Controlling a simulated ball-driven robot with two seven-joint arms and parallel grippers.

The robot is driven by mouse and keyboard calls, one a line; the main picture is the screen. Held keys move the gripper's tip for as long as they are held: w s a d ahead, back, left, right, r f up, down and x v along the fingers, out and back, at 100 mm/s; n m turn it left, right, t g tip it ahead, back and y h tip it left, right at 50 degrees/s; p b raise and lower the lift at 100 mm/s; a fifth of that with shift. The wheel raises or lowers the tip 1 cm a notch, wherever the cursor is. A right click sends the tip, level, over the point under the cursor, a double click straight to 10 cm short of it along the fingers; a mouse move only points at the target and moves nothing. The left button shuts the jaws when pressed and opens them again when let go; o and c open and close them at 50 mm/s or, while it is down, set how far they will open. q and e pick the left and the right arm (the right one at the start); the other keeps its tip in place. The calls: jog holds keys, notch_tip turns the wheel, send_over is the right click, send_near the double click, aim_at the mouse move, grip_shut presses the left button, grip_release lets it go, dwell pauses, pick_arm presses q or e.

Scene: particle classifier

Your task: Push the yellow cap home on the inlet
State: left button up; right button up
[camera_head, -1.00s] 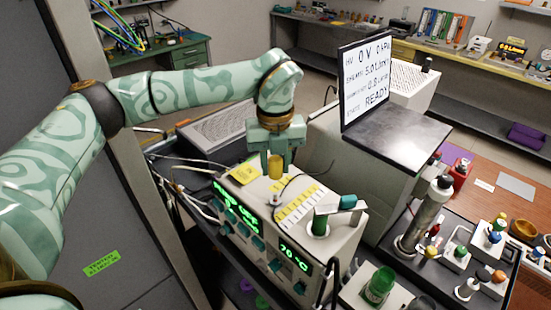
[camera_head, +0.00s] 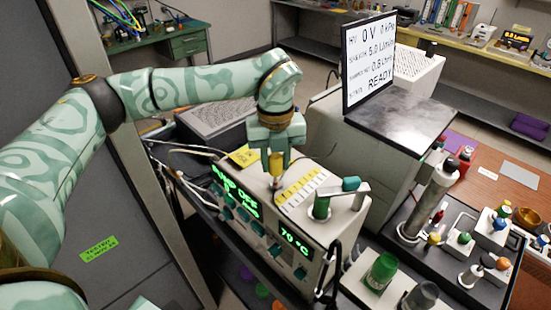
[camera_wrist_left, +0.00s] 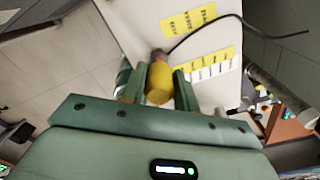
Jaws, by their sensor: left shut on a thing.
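The yellow cap (camera_head: 276,164) is between the two fingers of my left gripper (camera_head: 275,160), over the grey-white instrument (camera_head: 318,255). My left gripper is shut on the cap. The inlet (camera_head: 276,185) is a small stub on the instrument's top, directly below the cap. In the left wrist view the cap (camera_wrist_left: 159,84) fills the space between the green fingers, and a dark grey end shows at its far side. The cap looks in line with the inlet and very close to it; I cannot tell how far it is seated. My right gripper is not in view.
A green button-like post (camera_head: 321,208) and a handle stand on the same top, right of the inlet. A thin black cable (camera_wrist_left: 225,18) runs from beside the inlet. A monitor (camera_head: 368,62) stands behind. A rack of small fittings (camera_head: 445,265) is at the right.

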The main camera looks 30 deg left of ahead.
aim_at(276, 171)
pick_arm(q)
jog(key=shift+p, duration=0.55)
dwell(0.9)
jog(key=shift+f+b, duration=0.95)
jog(key=shift+f, duration=0.85)
jog(key=o, duration=1)
notch_tip(276, 171, up, 16)
jog(key=shift+r, duration=0.2)
